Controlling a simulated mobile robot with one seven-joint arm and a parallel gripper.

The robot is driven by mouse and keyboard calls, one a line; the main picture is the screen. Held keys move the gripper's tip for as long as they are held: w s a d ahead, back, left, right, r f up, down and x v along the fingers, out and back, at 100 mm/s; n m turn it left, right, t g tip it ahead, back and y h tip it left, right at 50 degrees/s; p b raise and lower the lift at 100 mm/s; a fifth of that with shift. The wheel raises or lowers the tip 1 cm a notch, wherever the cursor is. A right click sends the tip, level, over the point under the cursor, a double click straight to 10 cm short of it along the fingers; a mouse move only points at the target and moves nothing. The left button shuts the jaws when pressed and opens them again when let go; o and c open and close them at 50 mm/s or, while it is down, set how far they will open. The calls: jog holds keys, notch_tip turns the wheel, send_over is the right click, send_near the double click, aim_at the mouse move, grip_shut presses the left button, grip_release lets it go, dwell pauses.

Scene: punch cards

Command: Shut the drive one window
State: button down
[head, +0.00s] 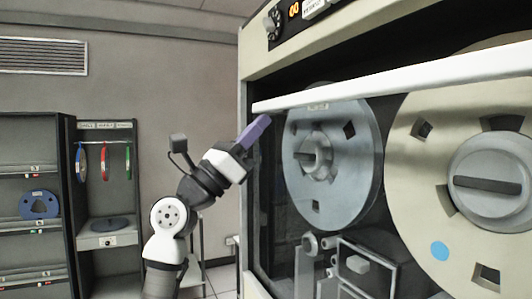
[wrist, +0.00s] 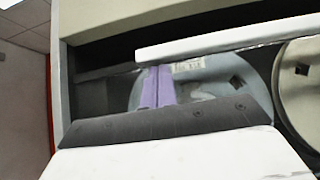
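The drive one window shows as a long white rail (head: 400,82) across the upper part of the tape drive's opening, with the reels uncovered below it. The rail also crosses the wrist view (wrist: 230,38). My gripper (head: 262,123) is at the rail's left end, with its purple fingers pointing up just below it. In the wrist view the purple fingers (wrist: 158,86) lie side by side, shut, with nothing visible between them. Their tips are close under the rail; I cannot tell whether they touch it.
A grey reel (head: 350,180) and a larger cream reel (head: 415,185) sit in the drive behind the opening. The cabinet's left post (head: 246,200) stands beside my arm. Shelves with coloured reels (head: 40,205) stand at the far left, with open room before the wall.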

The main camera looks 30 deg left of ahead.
notch_tip(320, 180, up, 6)
jog(key=p, duration=0.2)
jog(key=shift+a+r, duration=0.2)
jog(key=shift+r, duration=0.05)
jog(key=shift+r, duration=0.1)
jog(key=s+a+f+b, duration=0.2)
jog(key=f+b, duration=0.2)
jog(key=f, duration=0.2)
jog(key=s+a+f+b, duration=0.2)
jog(key=s+f+b, duration=0.1)
jog(key=f, duration=0.3)
jog(key=shift+s+b, duration=0.25)
jog(key=shift+b, duration=0.1)
